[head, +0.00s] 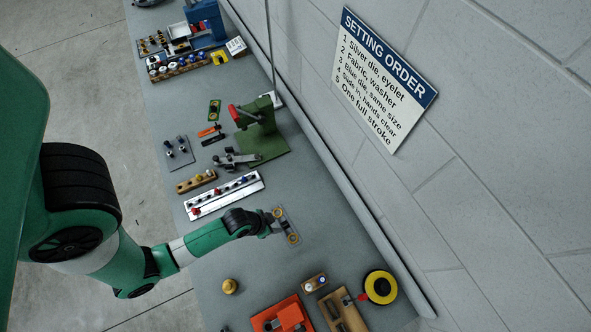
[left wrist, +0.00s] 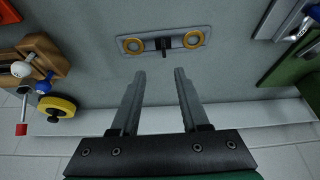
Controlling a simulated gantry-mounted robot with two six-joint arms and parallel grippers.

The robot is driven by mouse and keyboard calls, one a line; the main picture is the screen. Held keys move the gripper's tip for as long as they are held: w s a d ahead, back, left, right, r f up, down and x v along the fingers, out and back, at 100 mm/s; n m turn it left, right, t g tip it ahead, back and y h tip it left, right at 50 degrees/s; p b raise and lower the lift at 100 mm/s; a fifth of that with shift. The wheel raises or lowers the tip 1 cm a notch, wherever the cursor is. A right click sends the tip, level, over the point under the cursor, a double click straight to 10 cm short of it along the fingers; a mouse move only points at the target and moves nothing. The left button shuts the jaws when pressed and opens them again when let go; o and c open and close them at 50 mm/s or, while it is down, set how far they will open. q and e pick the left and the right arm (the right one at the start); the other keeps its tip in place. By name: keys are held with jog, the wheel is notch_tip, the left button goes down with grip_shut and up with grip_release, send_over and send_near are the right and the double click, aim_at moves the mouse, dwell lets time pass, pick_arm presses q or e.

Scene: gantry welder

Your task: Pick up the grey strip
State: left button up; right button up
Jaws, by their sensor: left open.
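The grey strip (head: 286,226) lies flat on the grey bench, with a gold ring at each end. In the left wrist view the strip (left wrist: 176,42) lies beyond the fingertips, with a small dark upright piece at its middle. My left gripper (head: 270,227) is beside the strip in the head view, partly hidden by its own wrist. In the left wrist view the left gripper (left wrist: 159,75) is open, with nothing between its fingers. The strip's middle lines up roughly with the gap between the fingers. My right gripper is not in view.
A white rack (head: 225,195) and a green press (head: 260,135) stand farther up the bench. A brass knob (head: 230,286), a red tray (head: 266,320), a small wooden block (head: 314,283) and a yellow-black reel (head: 380,287) lie lower. The bench right of the strip is clear up to the wall.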

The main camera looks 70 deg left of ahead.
pick_arm(q)
jog(key=s+r, duration=0.1)
jog(key=r, duration=0.1)
jog(key=b, duration=0.5)
send_over(284, 224)
jog(key=s, duration=0.2)
jog(key=f, duration=0.4)
jog(key=d+f, duration=0.1)
jog(key=f, duration=0.2)
jog(key=shift+w+r, duration=0.1)
jog(key=x, duration=0.1)
jog(key=b+x, duration=0.1)
jog(key=x, duration=0.1)
jog(key=b+x, duration=0.1)
jog(key=shift+a+f, duration=0.2)
jog(key=shift+a, duration=0.1)
jog(key=shift+w+f, duration=0.1)
jog(key=shift+f, duration=0.2)
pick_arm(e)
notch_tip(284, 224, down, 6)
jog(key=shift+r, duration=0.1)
pick_arm(q)
jog(key=shift+c, duration=0.3)
grip_shut()
